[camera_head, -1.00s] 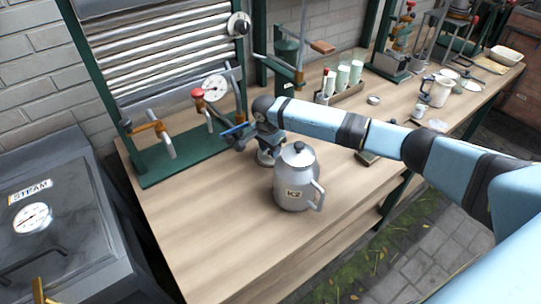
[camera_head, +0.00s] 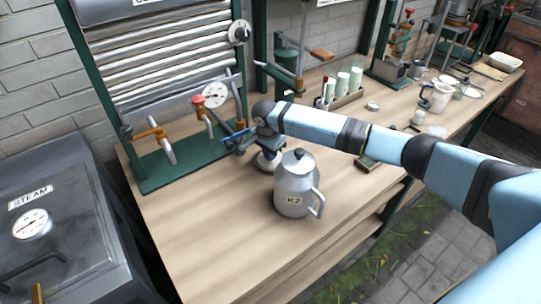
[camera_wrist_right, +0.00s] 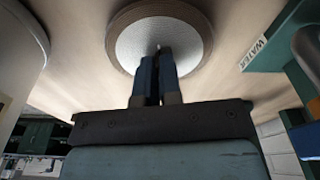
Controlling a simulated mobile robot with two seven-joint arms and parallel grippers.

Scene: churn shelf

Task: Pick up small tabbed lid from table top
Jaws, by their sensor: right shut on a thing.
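The small tabbed lid (camera_wrist_right: 122,42) is a round, pale grey disc with a ribbed rim in the right wrist view. My right gripper (camera_wrist_right: 156,68) is shut on its tab, near the middle of the disc. In the head view the lid (camera_head: 266,164) shows as a pale edge below my right gripper (camera_head: 269,151), just behind the kettle. The wrist and fingers hide most of it there. I cannot tell whether the lid touches the table top (camera_head: 210,215) or is just above it. My left gripper is not in view.
A grey kettle marked K2 (camera_head: 292,190) stands close in front of the lid. A green stand (camera_head: 185,165) with valves and a gauge is to the left. A tray of cylinders (camera_head: 342,92) is behind right. The table's front left is clear.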

